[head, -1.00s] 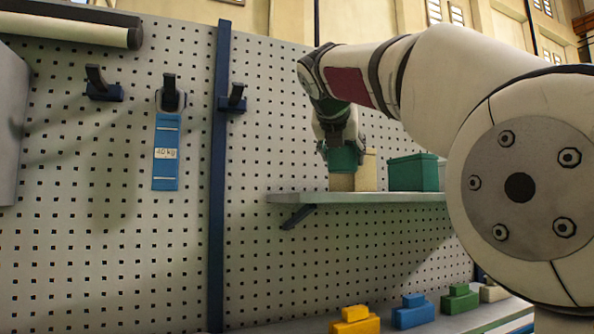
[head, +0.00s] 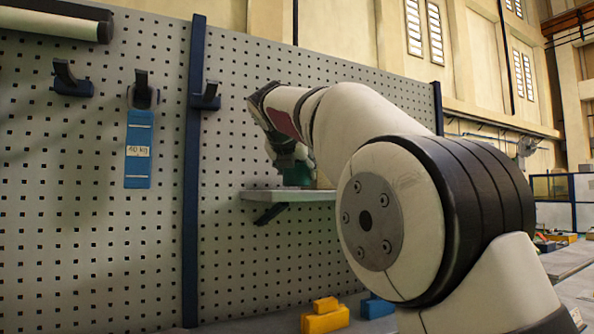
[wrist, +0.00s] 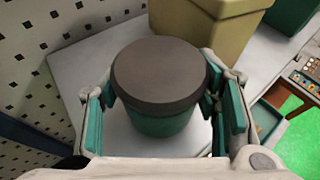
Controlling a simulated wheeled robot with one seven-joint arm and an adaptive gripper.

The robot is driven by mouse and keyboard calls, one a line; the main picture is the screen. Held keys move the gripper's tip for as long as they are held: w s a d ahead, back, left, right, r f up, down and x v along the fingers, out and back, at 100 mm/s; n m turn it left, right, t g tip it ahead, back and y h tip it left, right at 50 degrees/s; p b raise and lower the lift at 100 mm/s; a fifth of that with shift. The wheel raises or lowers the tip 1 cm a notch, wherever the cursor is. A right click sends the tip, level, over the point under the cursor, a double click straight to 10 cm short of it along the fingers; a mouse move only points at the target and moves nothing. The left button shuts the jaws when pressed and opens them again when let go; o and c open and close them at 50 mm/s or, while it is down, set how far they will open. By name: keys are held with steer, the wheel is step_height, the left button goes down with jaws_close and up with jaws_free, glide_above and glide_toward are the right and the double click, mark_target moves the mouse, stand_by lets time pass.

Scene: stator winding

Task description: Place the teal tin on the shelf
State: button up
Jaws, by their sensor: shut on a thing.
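The teal tin (wrist: 160,122), with a dark grey-brown lid, stands upright between the fingers in the wrist view. My gripper (wrist: 163,105) is shut on it, with teal pads at its left and right sides. The light grey shelf (wrist: 85,62) lies below the tin. In the head view my gripper is at the left part of the shelf (head: 262,195), and the teal tin (head: 297,175) shows low under it, partly hidden. I cannot tell whether its base touches the shelf.
A beige box (wrist: 213,30) stands just behind the tin on the shelf, with a green box (wrist: 290,12) beyond it. The pegboard (head: 90,240) runs along the shelf's back. A blue 40 kg tag (head: 138,150) hangs from a hook. Yellow blocks (head: 325,318) lie on the bench below.

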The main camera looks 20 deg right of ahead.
steer(key=shift+f, duration=0.3)
steer(key=shift+f, duration=0.1)
steer(key=o, duration=1.6)
steer(key=shift+f, duration=0.1)
steer(key=shift+s+a+r, duration=0.15)
steer(key=shift+s+r, duration=0.1)
steer(key=b+v, duration=0.1)
steer(key=v, duration=1)
steer(key=shift+s, duration=0.2)
